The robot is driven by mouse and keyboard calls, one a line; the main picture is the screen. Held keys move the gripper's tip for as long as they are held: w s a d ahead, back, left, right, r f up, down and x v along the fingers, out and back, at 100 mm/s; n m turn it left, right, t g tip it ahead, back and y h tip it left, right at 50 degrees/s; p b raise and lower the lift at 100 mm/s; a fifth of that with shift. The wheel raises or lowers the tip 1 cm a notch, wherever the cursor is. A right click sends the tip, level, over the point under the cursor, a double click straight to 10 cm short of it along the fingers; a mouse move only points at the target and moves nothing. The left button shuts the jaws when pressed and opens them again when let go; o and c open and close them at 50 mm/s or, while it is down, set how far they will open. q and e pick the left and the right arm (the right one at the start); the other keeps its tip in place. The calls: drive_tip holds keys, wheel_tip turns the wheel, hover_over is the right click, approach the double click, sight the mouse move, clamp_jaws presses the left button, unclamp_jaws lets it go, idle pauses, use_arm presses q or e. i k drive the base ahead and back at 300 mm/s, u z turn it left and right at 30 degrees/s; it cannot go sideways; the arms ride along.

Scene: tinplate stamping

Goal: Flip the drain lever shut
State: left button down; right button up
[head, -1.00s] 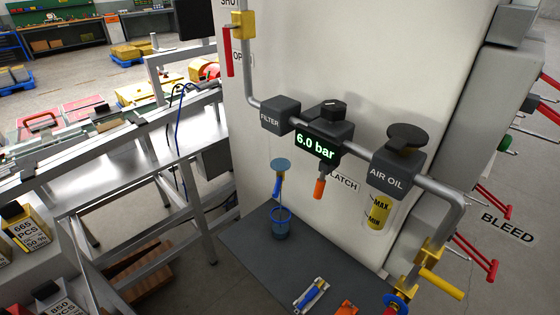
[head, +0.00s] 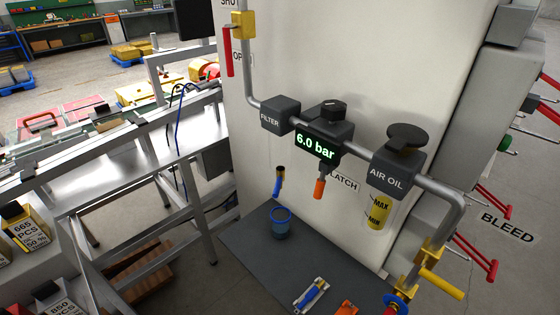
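The drain lever (head: 277,188) appears as a small blue lever under the filter (head: 281,116). It points down and slightly to the left, below a short dark and brass-coloured fitting (head: 281,171). No clear bowl can be made out between the filter and the drain fitting. Neither of my grippers shows in the head view.
The regulator display (head: 316,147) reads 6.0 bar, with an orange-tipped latch (head: 319,188) beneath. The air oil unit (head: 390,173) hangs to the right. A yellow-handled valve (head: 440,284) sticks out at lower right. A metal bench frame (head: 150,200) stands left.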

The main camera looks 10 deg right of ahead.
sight(275, 191)
drive_tip(key=z, duration=2.15)
drive_tip(key=k, duration=1.3)
drive_tip(key=u, duration=2.15)
drive_tip(key=i, duration=0.5)
drive_tip(key=z, duration=0.05)
